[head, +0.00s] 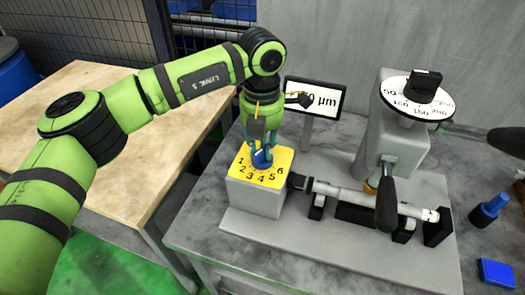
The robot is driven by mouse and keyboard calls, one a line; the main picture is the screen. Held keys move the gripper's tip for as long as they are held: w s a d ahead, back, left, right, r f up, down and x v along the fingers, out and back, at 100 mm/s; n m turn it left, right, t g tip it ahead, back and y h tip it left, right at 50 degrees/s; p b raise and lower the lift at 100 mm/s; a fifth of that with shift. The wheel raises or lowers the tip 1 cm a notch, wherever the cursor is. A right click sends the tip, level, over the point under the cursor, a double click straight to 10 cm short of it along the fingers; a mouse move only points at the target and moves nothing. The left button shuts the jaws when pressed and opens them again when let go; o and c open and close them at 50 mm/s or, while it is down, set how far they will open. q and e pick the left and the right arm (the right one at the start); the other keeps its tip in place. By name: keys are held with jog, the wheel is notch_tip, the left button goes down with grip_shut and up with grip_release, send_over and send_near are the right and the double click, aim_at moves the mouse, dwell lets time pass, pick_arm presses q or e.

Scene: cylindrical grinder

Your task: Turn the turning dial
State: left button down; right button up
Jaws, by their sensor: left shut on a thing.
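The turning dial (262,161) is a small blue knob in the middle of a yellow plate (240,163) with numbers around it. The plate lies on top of a grey block at the left end of the grinder (330,245). My left gripper (261,148) points down from above and is shut on the blue knob. Its fingers hide part of the knob, so I cannot tell which number it points to. My right gripper is not in view.
A display reading "µm" (325,99) stands behind the dial. A round white scale with a black knob (422,87) tops the grey column at right. A shaft (372,200) lies right of the dial block. Blue parts (497,273) lie at far right. A wooden table (105,90) stands at left.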

aim_at(262, 147)
pick_arm(q)
jog(key=shift+f+n+b, duration=0.1)
jog(key=shift+n+b, duration=0.25)
jog(key=shift+n, duration=0.15)
jog(key=c, duration=1)
grip_release()
jog(key=shift+c, duration=0.2)
jog(key=shift+r, duration=0.2)
notch_tip(262, 147, up, 12)
jog(key=shift+f, duration=0.15)
